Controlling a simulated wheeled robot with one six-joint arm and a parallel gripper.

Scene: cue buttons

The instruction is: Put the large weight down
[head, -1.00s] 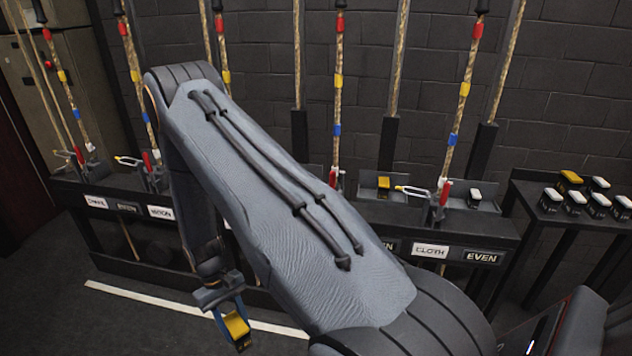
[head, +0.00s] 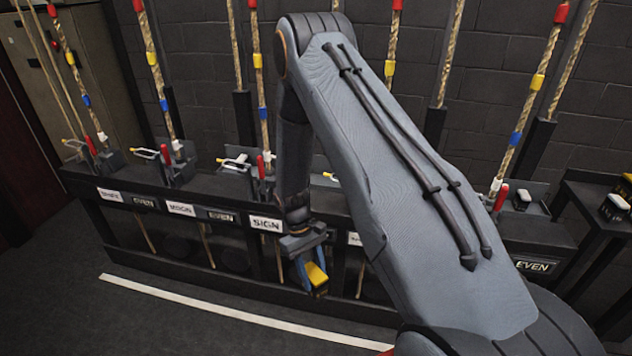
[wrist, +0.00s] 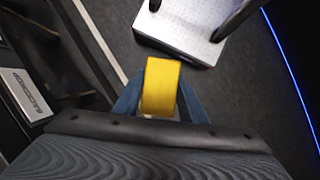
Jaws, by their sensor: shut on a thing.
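My gripper (head: 312,268) is shut on a yellow-topped weight (head: 317,275) with a dark lower part. In the wrist view the weight's yellow face (wrist: 161,88) sits between the blue fingers of my gripper (wrist: 160,105). The weight appears held in the air, with dark floor around it. My arm hides part of the rail's middle and right.
Ropes with red, yellow and blue bands rise behind the rail, with red-handled locks along its top. A dark side table (head: 592,190) at right holds a white-topped weight (head: 614,208). A white line (head: 230,315) crosses the open floor before the rail. A BACKDROP label (wrist: 28,95) shows in the wrist view.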

